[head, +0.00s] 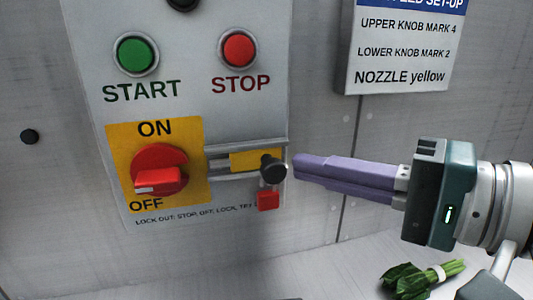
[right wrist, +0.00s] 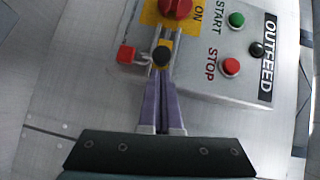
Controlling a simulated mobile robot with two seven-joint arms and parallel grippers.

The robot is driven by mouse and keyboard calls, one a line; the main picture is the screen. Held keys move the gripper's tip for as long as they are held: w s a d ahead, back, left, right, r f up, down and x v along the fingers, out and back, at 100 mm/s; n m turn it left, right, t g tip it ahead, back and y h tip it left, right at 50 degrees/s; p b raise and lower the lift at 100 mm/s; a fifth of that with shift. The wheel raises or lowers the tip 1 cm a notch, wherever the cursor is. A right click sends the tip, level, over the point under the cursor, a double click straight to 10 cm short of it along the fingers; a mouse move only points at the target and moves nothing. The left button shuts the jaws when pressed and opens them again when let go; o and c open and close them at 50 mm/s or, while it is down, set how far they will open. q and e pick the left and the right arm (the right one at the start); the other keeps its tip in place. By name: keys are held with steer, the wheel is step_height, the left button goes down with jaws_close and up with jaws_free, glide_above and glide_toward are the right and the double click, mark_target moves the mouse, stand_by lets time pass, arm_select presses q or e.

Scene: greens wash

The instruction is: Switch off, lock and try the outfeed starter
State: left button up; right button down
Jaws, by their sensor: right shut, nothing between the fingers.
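The outfeed starter (head: 190,50) is a grey box on the wall, with OUTFEED lettering in the right wrist view. It has a green START button (head: 136,54) and a red STOP button (head: 238,49). Its red rotary switch (head: 160,168) sits on a yellow plate; the handle lies roughly level, its white mark at the left, just above OFF. A slide bar with a black knob (head: 273,168) is to the right. A red padlock (head: 268,200) hangs below the knob. My right gripper (head: 297,168) is shut and empty, fingertips just right of the knob; contact is unclear.
A white set-up sign (head: 405,50) is on the wall at upper right. A bunch of greens (head: 420,279) lies on the pale surface below my right gripper.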

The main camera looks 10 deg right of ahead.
mark_target(279, 176)
steer(key=shift+a, duration=0.1)
steer(key=a+p, duration=0.1)
steer(key=a, duration=0.3)
steer(key=shift+s+a, duration=0.1)
stand_by(0.5)
steer(key=shift+r, duration=0.1)
